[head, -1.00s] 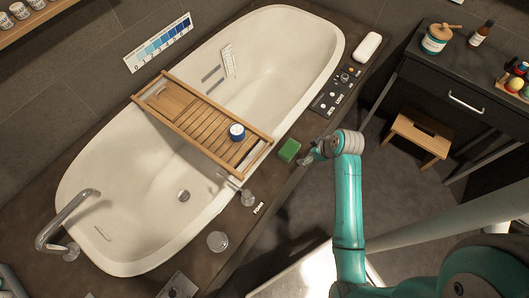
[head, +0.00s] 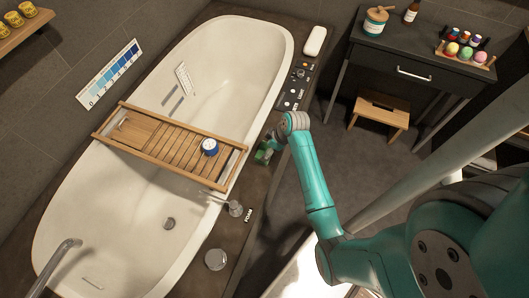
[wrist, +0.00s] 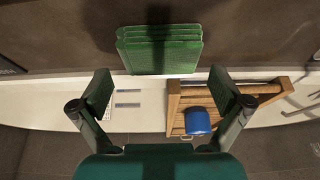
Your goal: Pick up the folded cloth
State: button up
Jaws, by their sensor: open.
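The folded cloth is a green, layered, flat block (wrist: 160,48) on the dark tub surround, at the top middle of the wrist view. In the head view the cloth (head: 261,156) shows only in part, the rest hidden by my gripper (head: 271,146). My gripper is open and empty. In the wrist view its two fingers (wrist: 160,82) stand wide apart, left and right of the cloth's width. The cloth lies ahead of the fingertips, not between them, and no touch shows.
A white bathtub (head: 262,30) lies left of the cloth. A control panel (head: 293,88) and a metal knob (head: 235,208) flank the cloth along the ledge. A stool (head: 379,117) stands right.

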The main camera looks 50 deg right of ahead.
aim_at(265, 150)
jog(key=shift+x, duration=1.9)
jog(key=c, duration=0.7)
jog(key=shift+r, duration=0.1)
notch_tip(265, 150, up, 10)
jog(key=shift+f, duration=0.1)
